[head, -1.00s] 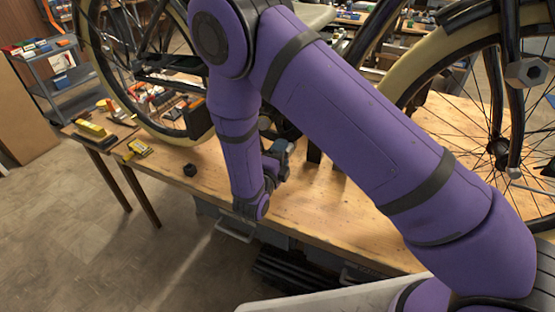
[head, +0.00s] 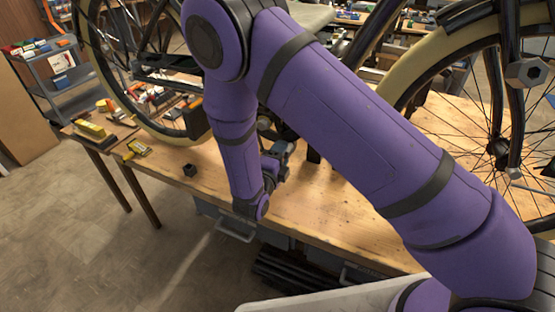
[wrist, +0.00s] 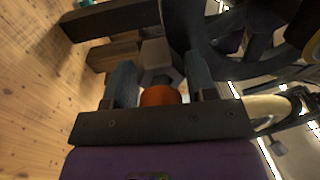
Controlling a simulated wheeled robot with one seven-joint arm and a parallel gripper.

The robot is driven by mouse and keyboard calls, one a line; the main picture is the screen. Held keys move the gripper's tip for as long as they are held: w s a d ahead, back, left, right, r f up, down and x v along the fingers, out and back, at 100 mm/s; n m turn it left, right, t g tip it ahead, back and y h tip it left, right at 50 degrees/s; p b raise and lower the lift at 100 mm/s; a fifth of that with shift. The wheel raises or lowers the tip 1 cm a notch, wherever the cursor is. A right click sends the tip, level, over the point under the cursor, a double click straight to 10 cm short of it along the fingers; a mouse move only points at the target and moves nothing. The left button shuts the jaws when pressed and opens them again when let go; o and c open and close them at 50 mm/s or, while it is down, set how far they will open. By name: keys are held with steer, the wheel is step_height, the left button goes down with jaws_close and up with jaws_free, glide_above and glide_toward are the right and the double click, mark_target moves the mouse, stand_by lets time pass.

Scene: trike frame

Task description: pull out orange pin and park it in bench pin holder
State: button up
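The orange pin (wrist: 160,96) shows in the wrist view as a short orange cylinder, between the two fingers of my gripper (wrist: 162,82) and close to its palm bar. The fingers stand apart on either side of it, and contact with them is not clear. A grey faceted part (wrist: 158,58) is just beyond the orange piece. In the head view my gripper (head: 281,152) is near the trike frame above the bench, and the pin is hidden there. A small black block (head: 190,170), possibly the pin holder, stands on the bench front to the left.
The wooden bench (head: 325,210) has free room right of my gripper. Trike wheels and dark frame tubes stand close around. A yellow item (head: 138,148) lies at the bench's left end. A drawer handle (head: 236,232) juts out below the front edge.

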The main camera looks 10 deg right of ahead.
steer(key=o, duration=0.6)
steer(key=shift+w+d+r, duration=0.2)
steer(key=shift+w+d, duration=0.1)
steer(key=shift+d, duration=0.15)
steer(key=v, duration=1.2)
steer(key=shift+w+a+f, duration=0.1)
steer(key=shift+w+f, duration=0.05)
steer(key=shift+a, duration=0.1)
